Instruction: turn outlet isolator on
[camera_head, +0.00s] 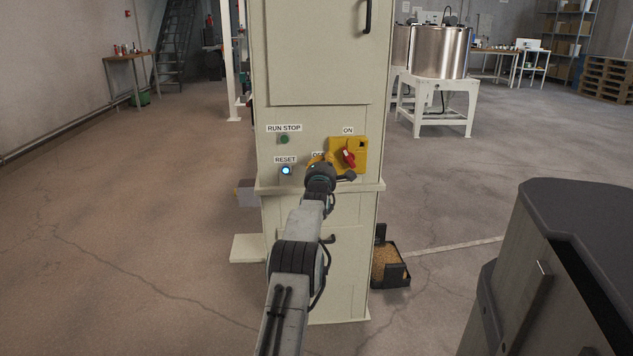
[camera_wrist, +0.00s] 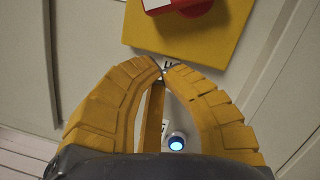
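The outlet isolator is a yellow plate (camera_head: 361,166) with a red rotary handle (camera_head: 348,157) on the front of a cream cabinet. The handle looks tilted, not straight up. An ON label (camera_head: 348,130) sits above the plate; a label to its left is partly hidden by my gripper. In the wrist view the yellow plate (camera_wrist: 150,33) and red handle (camera_wrist: 190,10) show at the top edge, cut off. My gripper (camera_wrist: 163,69) has its yellow fingertips together with nothing seen between them. In the head view my gripper (camera_head: 321,160) is just left of and below the handle, apart from it.
On the cream cabinet (camera_head: 315,60) are a green RUN STOP button (camera_head: 284,139) and a lit blue RESET button (camera_head: 286,170), which also shows in the wrist view (camera_wrist: 176,143). A ledge (camera_head: 368,187) runs below. A dark-topped unit (camera_head: 585,215) stands at right. Floor at left is clear.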

